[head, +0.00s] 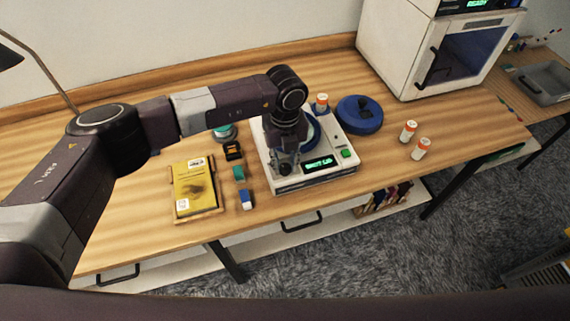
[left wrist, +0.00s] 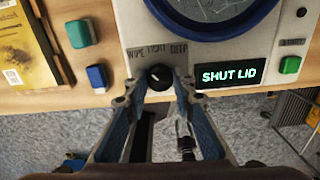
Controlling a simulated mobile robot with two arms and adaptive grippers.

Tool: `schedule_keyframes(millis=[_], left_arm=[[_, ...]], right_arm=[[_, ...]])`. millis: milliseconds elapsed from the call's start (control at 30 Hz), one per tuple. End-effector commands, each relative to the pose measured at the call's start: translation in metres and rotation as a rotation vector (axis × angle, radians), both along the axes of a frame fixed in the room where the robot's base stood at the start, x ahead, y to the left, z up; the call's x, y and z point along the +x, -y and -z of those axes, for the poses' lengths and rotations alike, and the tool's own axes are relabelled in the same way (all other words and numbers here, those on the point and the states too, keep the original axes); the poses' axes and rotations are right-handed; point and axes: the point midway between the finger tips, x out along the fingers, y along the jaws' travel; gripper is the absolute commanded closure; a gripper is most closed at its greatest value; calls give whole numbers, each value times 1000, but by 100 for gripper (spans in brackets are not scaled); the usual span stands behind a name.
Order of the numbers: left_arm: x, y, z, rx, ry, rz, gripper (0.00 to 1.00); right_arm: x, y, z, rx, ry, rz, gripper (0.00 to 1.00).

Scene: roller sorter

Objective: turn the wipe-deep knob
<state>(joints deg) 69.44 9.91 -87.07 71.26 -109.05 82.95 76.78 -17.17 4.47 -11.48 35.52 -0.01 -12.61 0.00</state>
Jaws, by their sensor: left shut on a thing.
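The black wipe-deep knob (left wrist: 159,78) is on the front panel of a white machine (head: 322,180), below the words WIPE, LIGHT and DEEP. Its pale pointer mark shows in the left wrist view, but I cannot tell exactly which word it points to. My left gripper (left wrist: 160,88) is shut on the knob from the front side, a finger at each side of it. In the head view my left gripper (head: 285,164) is over the machine's front left corner and hides the knob. A green-lit display (left wrist: 229,76) beside it reads SHUT LID. My right gripper is not in view.
A green button (head: 347,154) is right of the display. White-and-orange bottles (head: 408,131) stand to the right. A yellow packet (head: 194,187) on a tray and small blocks (head: 246,199) lie to the left.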

Motion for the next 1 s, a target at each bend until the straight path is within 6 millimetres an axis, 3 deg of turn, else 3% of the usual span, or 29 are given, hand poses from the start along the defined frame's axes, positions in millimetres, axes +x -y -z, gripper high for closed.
schedule_keyframes(millis=[1000], left_arm=[[1,0,5,0,5,889,100]], right_arm=[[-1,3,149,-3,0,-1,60]])
